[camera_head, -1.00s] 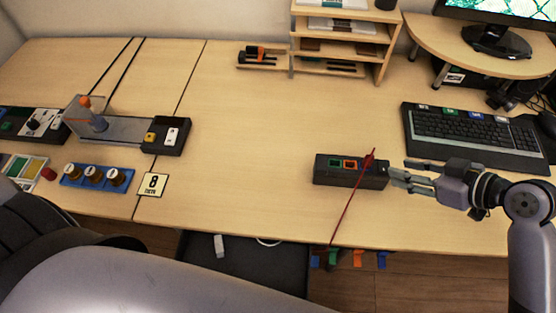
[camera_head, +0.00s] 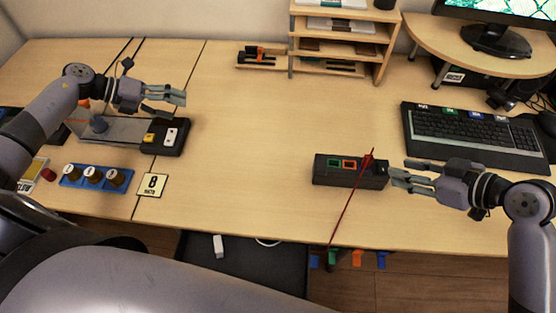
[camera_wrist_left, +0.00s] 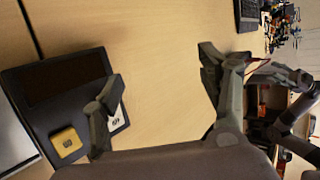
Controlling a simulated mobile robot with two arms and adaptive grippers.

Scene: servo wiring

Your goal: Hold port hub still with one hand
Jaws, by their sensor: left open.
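The port hub (camera_head: 330,172) is a black box with a green and an orange port on top, lying flat right of the table's middle. A thin red cable or rod lies slanted across its right part. My right gripper (camera_head: 396,175) is at the hub's right end, fingers pointing left; whether they grip it cannot be told. My left gripper (camera_head: 181,100) is open and empty, above the table near a black module with yellow and white buttons (camera_head: 165,150). The left wrist view shows its two fingers spread apart (camera_wrist_left: 157,72), with that module (camera_wrist_left: 68,142) partly behind one finger.
A keyboard (camera_head: 470,140) lies right of the hub, behind my right gripper. A wooden shelf (camera_head: 340,50) stands at the back. The table's middle is clear.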

